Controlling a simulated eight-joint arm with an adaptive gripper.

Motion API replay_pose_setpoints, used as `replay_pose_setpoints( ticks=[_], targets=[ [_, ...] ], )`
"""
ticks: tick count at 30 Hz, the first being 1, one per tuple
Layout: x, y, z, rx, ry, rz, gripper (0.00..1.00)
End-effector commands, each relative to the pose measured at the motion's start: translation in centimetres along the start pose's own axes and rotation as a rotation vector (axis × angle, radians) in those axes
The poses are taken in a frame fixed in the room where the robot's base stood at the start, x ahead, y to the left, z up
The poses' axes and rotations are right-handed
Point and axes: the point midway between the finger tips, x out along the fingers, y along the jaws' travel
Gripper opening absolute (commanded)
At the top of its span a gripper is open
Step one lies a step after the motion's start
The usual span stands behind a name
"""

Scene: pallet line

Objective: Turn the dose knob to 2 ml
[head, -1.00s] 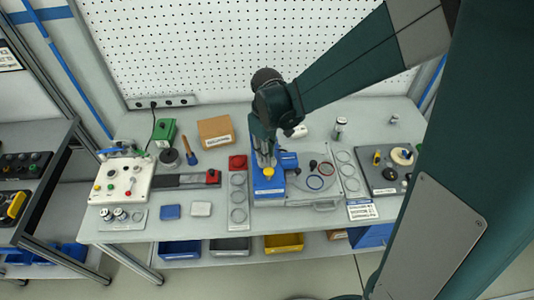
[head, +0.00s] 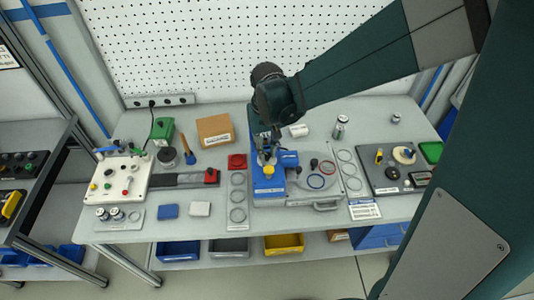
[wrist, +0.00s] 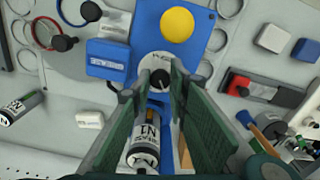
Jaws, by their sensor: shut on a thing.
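The blue dosing station (head: 262,188) stands mid-bench with a yellow button (head: 268,170) on it. In the wrist view the blue body (wrist: 153,18) and yellow button (wrist: 177,25) are at the top. The dose knob (wrist: 159,76) is dark, on a white dial with small markings that I cannot read. My gripper (wrist: 158,90) is shut on the knob, its two green fingers on either side. In the head view my gripper (head: 266,150) is above the back of the station, and the knob is hidden there. A labelled bottle (wrist: 144,140) shows between the fingers, below the knob.
A round grey plate (head: 309,174) with red and blue rings is to the right. A cardboard box (head: 214,130) stands behind. A dark panel (head: 385,180) is farther right.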

Motion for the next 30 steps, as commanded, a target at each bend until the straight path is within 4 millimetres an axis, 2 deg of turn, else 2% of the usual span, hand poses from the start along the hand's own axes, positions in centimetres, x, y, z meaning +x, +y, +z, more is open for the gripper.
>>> replay_pose_setpoints(
  ticks=[12,26,27,30],
  targets=[
    [-0.02,-0.05,-0.03,0.208,0.001,-0.001,0.05],
    [-0.07,-0.05,-0.05,0.227,0.001,-0.001,0.05],
    [-0.07,-0.05,-0.05,0.227,0.001,-0.001,0.21],
    [-0.06,-0.04,-0.04,0.227,0.001,-0.001,0.33]
  ],
)
